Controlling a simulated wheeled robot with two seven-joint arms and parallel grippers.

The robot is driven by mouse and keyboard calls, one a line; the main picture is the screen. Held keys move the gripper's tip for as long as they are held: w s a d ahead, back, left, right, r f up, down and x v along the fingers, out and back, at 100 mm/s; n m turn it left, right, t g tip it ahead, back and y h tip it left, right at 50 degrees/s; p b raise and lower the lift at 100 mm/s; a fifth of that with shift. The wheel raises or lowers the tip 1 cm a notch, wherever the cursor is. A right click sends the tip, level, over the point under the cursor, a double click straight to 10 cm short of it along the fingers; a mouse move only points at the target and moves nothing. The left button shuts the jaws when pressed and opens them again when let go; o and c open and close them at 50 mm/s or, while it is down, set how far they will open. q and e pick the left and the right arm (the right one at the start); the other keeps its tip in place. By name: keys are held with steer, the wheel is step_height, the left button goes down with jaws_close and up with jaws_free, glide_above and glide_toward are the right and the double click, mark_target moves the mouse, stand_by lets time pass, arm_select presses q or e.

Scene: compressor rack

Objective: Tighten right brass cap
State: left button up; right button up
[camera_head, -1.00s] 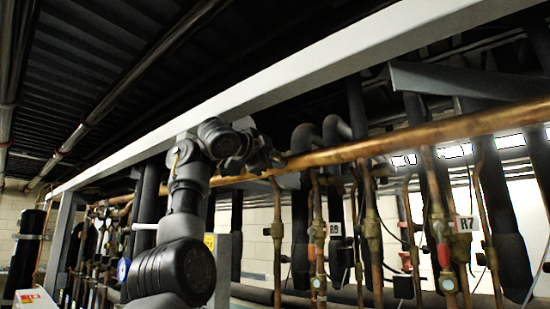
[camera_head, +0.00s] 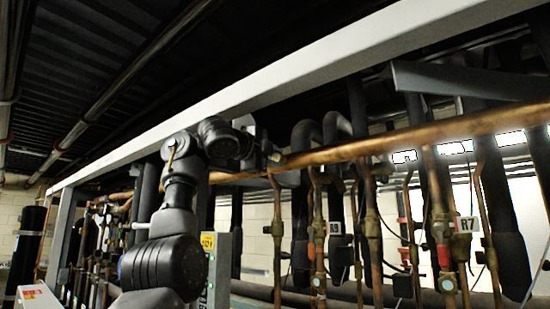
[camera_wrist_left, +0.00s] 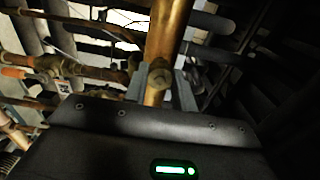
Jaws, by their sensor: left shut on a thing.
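A brass cap (camera_wrist_left: 159,73) shows in the left wrist view, against the copper pipe (camera_wrist_left: 168,30) and between the grey fingers of my left gripper (camera_wrist_left: 160,88). The gripper is shut on it. In the head view my left gripper (camera_head: 270,157) is at the long copper pipe (camera_head: 400,143), just below the white beam. The cap is small and mostly hidden by the gripper there, and its turn cannot be read. My right gripper is in neither view.
A white beam (camera_head: 300,75) runs diagonally above my arm. Vertical copper pipes with brass valves (camera_head: 371,222) and black insulated pipes (camera_head: 300,220) hang close on the right. A grey panel with a yellow label (camera_head: 208,241) stands behind my arm.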

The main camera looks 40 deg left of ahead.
arm_select(q)
steer(key=shift+f, duration=0.15)
steer(key=o, duration=1)
steer(key=shift+s, duration=0.15)
steer(key=s+b, duration=0.5)
steer(key=s, duration=0.5)
steer(key=shift+s+d+b, duration=0.2)
steer(key=shift+s+b, duration=0.1)
steer(key=shift+b, duration=0.05)
